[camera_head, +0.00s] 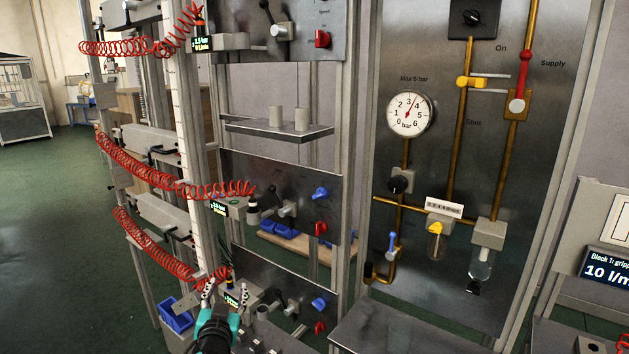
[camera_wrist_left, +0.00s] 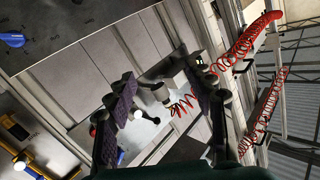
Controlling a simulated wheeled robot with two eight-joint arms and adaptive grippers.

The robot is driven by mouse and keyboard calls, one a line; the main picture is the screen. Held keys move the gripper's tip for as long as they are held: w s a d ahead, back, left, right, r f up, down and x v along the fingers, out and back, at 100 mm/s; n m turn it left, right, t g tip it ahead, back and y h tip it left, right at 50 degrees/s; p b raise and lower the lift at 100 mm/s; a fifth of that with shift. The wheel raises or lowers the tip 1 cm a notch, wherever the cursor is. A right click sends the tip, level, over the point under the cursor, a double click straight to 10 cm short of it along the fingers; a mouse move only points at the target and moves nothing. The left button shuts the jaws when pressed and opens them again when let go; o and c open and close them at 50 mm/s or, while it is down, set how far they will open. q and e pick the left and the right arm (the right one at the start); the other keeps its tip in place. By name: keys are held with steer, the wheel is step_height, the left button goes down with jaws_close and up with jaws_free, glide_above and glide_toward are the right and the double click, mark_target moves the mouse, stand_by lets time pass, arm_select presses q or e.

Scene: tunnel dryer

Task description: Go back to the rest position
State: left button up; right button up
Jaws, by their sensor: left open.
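My left gripper (camera_head: 225,291) is low in the head view, in front of the lowest panel (camera_head: 285,297) of the dryer rack. Its teal body is below the fingers. In the left wrist view the two dark fingers of the gripper (camera_wrist_left: 165,88) stand wide apart with nothing held between them. Beyond the fingers, a white fitting (camera_wrist_left: 152,93) and a red coil show; I cannot tell whether a finger touches anything. My right gripper is in neither view.
Red coiled hoses (camera_head: 140,238) hang along the rack's left posts, close to my left gripper. Control panels with blue and red knobs (camera_head: 320,194) stand above it. A gauge board (camera_head: 455,120) with brass pipes is to the right. Open green floor (camera_head: 50,240) lies left.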

arm_select(q)
steer(key=s+d+f+g, duration=0.1)
steer(key=s+f+g, duration=0.2)
steer(key=s, duration=0.6)
steer(key=s+d+f+n+g+h, duration=0.1)
steer(key=s+f+g, duration=0.2)
steer(key=s, duration=0.6)
steer(key=s+d+f+g+h, duration=0.1)
steer(key=s+f+g, duration=0.2)
steer(key=s+f, duration=0.3)
steer(key=s, duration=0.4)
steer(key=shift+d+f+n+g, duration=0.2)
steer(key=shift+d+n+g, duration=0.1)
steer(key=shift+n, duration=0.1)
